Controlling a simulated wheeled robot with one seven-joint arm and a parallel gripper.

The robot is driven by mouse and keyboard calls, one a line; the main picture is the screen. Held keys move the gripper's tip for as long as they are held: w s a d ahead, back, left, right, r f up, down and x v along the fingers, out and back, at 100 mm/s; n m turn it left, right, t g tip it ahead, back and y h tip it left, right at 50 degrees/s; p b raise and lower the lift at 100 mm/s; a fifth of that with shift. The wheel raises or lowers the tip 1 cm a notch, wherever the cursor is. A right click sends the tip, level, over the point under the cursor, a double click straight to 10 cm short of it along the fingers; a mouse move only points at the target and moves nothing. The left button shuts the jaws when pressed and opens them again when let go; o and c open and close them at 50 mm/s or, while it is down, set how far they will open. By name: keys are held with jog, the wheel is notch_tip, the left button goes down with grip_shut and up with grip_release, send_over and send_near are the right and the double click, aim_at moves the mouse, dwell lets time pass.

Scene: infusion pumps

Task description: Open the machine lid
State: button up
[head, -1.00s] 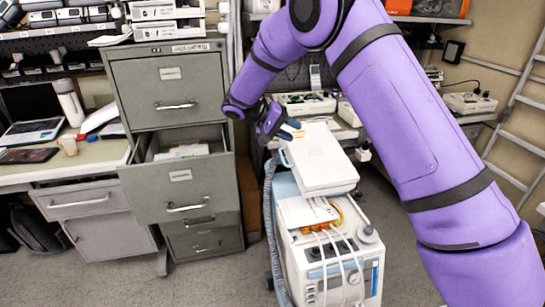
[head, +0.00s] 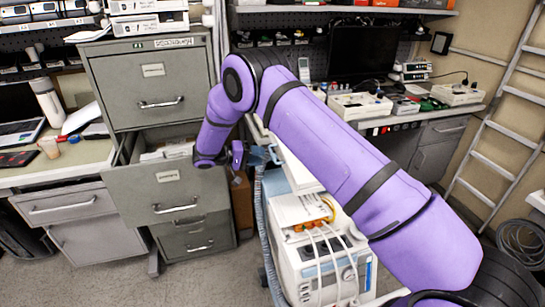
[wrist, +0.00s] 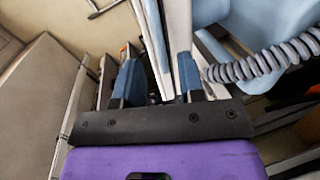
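The machine (head: 310,285) is a white and blue unit on the floor, with cables on its front and a grey corrugated hose at its left. Its white lid (head: 297,172) is raised at a slant above the body; my arm hides much of it. My gripper (head: 262,156) is at the lid's left edge, its blue fingertips close to it. In the wrist view, my gripper (wrist: 160,80) has its fingers apart, with a white lid edge (wrist: 182,45) running between them, nearer the right finger. I cannot tell whether they touch.
A grey filing cabinet (head: 158,85) with an open drawer (head: 150,190) stands close left of my gripper. The hose (wrist: 265,60) runs right of the fingers. A bench with devices (head: 360,106) is behind. A ladder (head: 500,130) leans at the right.

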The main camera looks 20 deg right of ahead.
aim_at(273, 156)
jog(key=shift+x, duration=2.95)
grip_shut()
